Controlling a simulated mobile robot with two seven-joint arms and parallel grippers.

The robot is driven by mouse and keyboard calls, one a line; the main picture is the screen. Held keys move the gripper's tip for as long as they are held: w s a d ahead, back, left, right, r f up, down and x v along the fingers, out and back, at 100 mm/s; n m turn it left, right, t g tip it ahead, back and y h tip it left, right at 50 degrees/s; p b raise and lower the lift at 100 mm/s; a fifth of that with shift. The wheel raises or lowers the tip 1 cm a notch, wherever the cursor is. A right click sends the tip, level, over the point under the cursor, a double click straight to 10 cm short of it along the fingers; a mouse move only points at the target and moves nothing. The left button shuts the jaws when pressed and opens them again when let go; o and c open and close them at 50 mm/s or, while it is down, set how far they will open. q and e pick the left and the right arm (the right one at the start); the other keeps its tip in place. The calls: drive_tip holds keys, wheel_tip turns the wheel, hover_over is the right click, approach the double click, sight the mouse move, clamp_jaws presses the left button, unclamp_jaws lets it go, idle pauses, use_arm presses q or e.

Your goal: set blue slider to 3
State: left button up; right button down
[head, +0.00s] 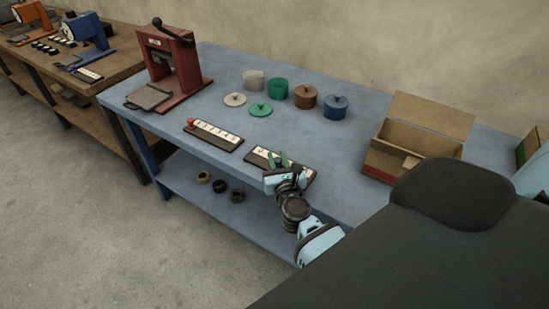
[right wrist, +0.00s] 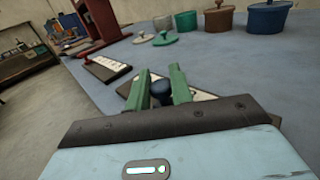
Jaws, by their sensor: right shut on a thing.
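The blue slider's knob (right wrist: 161,92) stands between the green fingers of my right gripper (right wrist: 163,88), which is shut on it. In the head view this gripper (head: 279,160) is over the slider's pale scale strip (head: 260,152), near the front edge of the blue table. The gripper covers much of the strip, so the number at the knob cannot be read. The strip also shows beside the fingers in the right wrist view (right wrist: 202,96). My left gripper is not in view.
A second slider strip (head: 216,134) with a red knob (head: 190,122) lies to the left.

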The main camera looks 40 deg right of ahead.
drive_tip(key=shift+s+d, duration=0.35)
drive_tip(key=shift+s, duration=0.45)
drive_tip(key=shift+w+a, duration=0.1)
drive_tip(key=shift+w, duration=0.1)
drive_tip(key=c, duration=1.5)
unclamp_jaws()
drive_tip(key=shift+w, duration=0.1)
drive_tip(key=shift+o, duration=1.2)
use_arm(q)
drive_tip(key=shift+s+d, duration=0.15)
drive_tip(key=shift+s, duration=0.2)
use_arm(e)
drive_tip(key=shift+s, duration=0.2)
drive_tip(key=shift+s+a, duration=0.2)
drive_tip(key=shift+s, duration=0.1)
drive_tip(key=v, duration=0.7)
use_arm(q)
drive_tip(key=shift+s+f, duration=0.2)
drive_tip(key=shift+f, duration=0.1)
